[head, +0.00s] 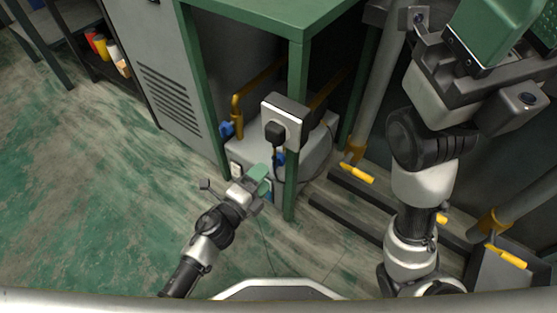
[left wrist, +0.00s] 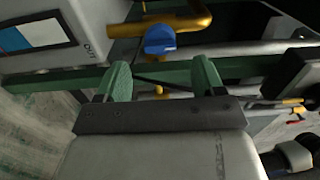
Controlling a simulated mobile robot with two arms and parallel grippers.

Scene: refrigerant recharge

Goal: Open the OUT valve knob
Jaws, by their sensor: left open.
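A blue valve knob (left wrist: 160,38) sits on a yellow pipe in the left wrist view, near an OUT label (left wrist: 88,48) on a grey box. In the head view, two blue knobs show on the recharge machine (head: 315,150): one at the left (head: 226,128) and one below the black plug (head: 279,159). I cannot tell which of them is marked OUT. My left gripper (head: 262,178) is open and empty, close to the machine; its fingers (left wrist: 162,78) point toward the knob, apart from it. My right gripper (head: 495,35) is raised at the upper right; its fingertips are unclear.
A green table leg (head: 293,140) stands in front of the machine, close to my left gripper. A socket box (head: 286,110) is fixed to it. Pipes with yellow handles (head: 356,173) stand at the right. A grey cabinet (head: 165,70) is at the left. The green floor at the left is clear.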

